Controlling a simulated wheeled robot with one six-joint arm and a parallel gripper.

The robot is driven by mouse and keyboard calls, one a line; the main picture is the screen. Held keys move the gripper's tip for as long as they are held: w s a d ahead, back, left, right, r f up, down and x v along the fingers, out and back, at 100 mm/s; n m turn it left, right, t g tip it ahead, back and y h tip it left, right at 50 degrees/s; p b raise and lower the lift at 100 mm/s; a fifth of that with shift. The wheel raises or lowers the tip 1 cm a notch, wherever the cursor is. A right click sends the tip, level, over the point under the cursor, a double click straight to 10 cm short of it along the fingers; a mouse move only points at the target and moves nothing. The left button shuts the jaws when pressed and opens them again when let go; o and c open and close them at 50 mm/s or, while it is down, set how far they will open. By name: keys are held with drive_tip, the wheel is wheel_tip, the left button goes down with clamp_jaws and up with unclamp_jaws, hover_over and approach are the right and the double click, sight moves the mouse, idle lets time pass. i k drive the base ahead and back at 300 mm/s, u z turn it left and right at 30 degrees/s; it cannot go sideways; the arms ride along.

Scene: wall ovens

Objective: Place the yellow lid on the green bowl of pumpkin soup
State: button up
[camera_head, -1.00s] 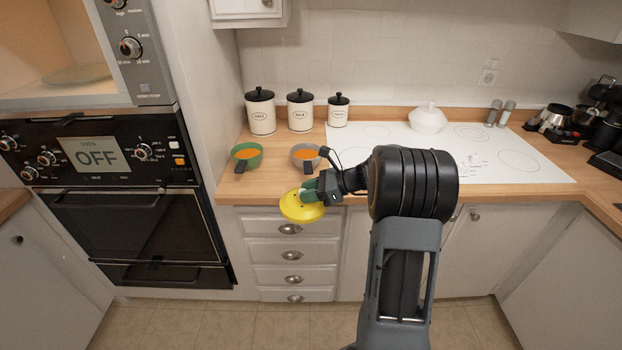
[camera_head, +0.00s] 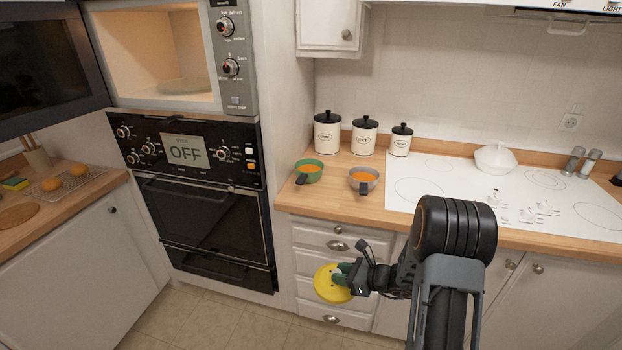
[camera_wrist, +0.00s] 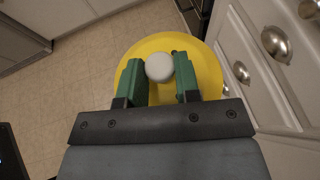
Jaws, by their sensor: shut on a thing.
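The yellow lid (camera_head: 328,284) is held by my gripper (camera_head: 343,280) in front of the drawers, below the counter top. In the wrist view the lid (camera_wrist: 211,62) lies under the green fingers of my gripper (camera_wrist: 160,72), which are shut on its pale round knob (camera_wrist: 159,67). The green bowl (camera_head: 309,171) with orange soup stands on the wooden counter, up and to the left of my gripper. It is uncovered, with a dark handle toward the front. It is not in the wrist view.
A grey bowl (camera_head: 363,181) of orange soup stands just right of the green one. Several white canisters (camera_head: 327,134) with black lids stand behind them. The wall oven (camera_head: 205,215) is left, with an open microwave (camera_head: 165,60) above. Drawer handles (camera_wrist: 276,43) are close to the lid.

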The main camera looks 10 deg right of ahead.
sight(309, 168)
drive_tip(key=k, duration=0.3)
drive_tip(key=u, duration=1.65)
drive_tip(key=i, duration=1.25)
drive_tip(key=z, duration=1.6)
